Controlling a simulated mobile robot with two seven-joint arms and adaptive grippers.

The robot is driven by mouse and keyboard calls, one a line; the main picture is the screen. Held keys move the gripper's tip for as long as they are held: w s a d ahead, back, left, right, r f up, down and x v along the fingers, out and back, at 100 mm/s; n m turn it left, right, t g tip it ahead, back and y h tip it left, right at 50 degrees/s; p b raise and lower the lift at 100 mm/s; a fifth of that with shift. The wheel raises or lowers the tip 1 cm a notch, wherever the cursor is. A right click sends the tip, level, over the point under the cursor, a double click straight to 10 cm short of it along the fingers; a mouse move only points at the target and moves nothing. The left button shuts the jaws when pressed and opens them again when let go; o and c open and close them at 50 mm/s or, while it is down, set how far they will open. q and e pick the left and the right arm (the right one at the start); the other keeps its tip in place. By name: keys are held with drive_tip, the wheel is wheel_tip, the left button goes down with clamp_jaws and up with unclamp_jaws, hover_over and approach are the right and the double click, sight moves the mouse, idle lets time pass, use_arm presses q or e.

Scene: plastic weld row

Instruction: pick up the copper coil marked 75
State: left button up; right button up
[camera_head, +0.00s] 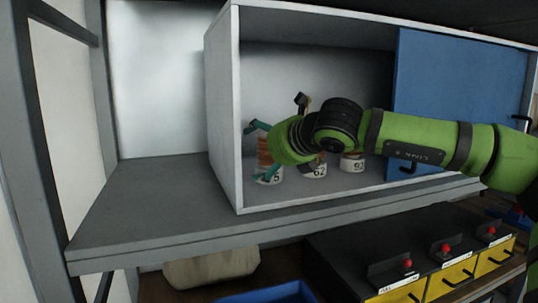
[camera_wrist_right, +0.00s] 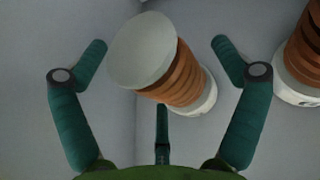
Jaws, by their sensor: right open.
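Copper coils on white bases stand in the open left part of a white cabinet. The leftmost coil (camera_head: 264,160) is partly hidden by my right gripper (camera_head: 258,150); only a "5" shows on its base. Beside it stand a coil marked 62 (camera_head: 315,171) and a coil marked 92 (camera_head: 352,163). In the right wrist view, a coil with a pale round top (camera_wrist_right: 178,75) lies between the spread fingers of my right gripper (camera_wrist_right: 152,62), and they do not close on it. Another coil (camera_wrist_right: 303,60) is at the right edge. My left gripper is not in view.
A blue sliding door (camera_head: 462,90) covers the cabinet's right part. The cabinet's left wall (camera_head: 224,115) stands close to the leftmost coil. The grey shelf (camera_head: 150,205) left of it is bare. Below are yellow drawers (camera_head: 450,276) with red knobs and a blue bin (camera_head: 270,294).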

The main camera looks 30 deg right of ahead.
drive_tip(key=c, duration=1.6)
drive_tip(key=shift+w+r, duration=0.1)
